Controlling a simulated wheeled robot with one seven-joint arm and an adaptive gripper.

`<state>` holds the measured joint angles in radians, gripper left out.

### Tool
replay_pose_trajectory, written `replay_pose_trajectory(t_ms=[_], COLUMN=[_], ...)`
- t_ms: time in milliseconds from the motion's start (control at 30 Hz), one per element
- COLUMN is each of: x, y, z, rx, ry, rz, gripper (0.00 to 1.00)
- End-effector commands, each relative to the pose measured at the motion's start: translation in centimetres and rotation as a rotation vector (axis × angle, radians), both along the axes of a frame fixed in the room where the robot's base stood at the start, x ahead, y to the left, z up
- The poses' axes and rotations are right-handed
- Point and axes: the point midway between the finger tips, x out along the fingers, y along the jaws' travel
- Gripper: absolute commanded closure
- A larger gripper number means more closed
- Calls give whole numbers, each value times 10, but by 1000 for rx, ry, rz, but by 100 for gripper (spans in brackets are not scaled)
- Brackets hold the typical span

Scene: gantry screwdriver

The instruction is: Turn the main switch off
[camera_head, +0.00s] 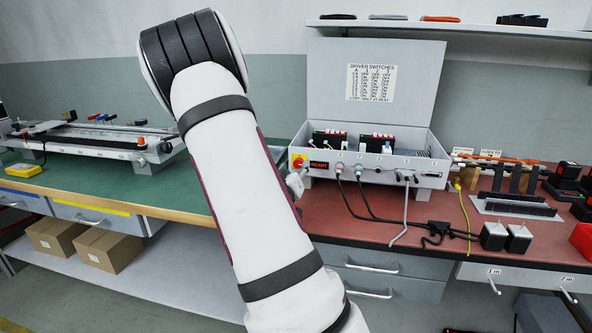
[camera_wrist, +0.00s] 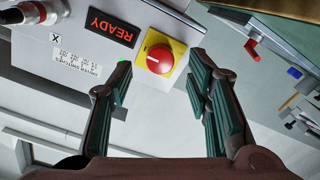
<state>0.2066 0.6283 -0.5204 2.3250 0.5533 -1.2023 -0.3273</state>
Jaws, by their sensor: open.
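The main switch is a red round knob on a yellow square plate (camera_wrist: 160,58), on the control box's front. It has a short pale mark on its face. In the head view, the switch (camera_head: 298,162) sits at the left end of the box front, just right of my arm. My gripper (camera_wrist: 160,78) is open and empty, with one finger on each side of the knob in the wrist picture. I cannot tell whether the fingertips touch it. In the head view my arm hides most of the gripper.
The control box (camera_head: 400,172) stands on the red bench top with its lid up. A lit READY display (camera_wrist: 110,28) is beside the switch. Cables (camera_head: 375,205) hang from the box front. A green bench (camera_head: 115,178) with a rail device lies left.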

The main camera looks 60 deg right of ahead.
Motion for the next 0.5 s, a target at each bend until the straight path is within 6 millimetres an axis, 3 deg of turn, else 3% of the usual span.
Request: replay_pose_trajectory(t_ms=[200,500], x=[8,10], y=[-19,-22], z=[0,0], rx=[0,1], ry=[-1,-1], rz=[0,1], gripper=[55,55])
